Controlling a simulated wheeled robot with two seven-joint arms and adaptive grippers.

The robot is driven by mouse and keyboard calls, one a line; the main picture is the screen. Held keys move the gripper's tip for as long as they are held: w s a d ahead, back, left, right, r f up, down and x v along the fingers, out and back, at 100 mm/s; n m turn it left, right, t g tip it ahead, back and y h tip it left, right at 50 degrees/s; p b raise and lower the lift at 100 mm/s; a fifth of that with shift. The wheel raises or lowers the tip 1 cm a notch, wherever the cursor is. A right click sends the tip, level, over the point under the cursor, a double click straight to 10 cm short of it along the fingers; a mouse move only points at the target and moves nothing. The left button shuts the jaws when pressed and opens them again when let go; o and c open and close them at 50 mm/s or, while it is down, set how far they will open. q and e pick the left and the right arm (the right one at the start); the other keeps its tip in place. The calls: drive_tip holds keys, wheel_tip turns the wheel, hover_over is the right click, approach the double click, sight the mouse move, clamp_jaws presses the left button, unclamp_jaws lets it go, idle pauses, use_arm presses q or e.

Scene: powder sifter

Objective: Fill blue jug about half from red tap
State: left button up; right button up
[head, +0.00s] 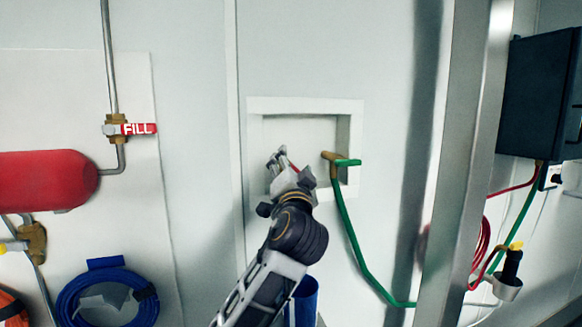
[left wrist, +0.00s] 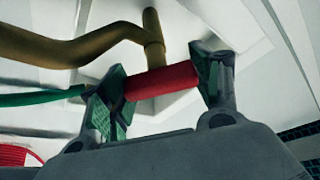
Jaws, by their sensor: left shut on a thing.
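My left gripper (head: 283,162) is at the wall recess, shut on the red tap's handle. In the left wrist view the red handle (left wrist: 162,81) lies between the two green-padded fingers (left wrist: 160,90), with a brass stem (left wrist: 152,32) behind it. In the head view my gripper hides most of the red tap. The blue jug (head: 303,301) shows partly at the bottom, behind my left forearm; its inside and water level are hidden. I cannot tell whether water is flowing. My right gripper is not in view.
A brass tap with a green handle (head: 348,162) and green hose sits just right in the recess (head: 258,106). A steel post (head: 463,180) stands farther right. A red FILL valve (head: 138,129), red tank (head: 45,180) and coiled blue hose (head: 107,292) are left.

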use_arm(q)
drive_tip(key=o, duration=1)
drive_tip(key=shift+v, duration=5.95)
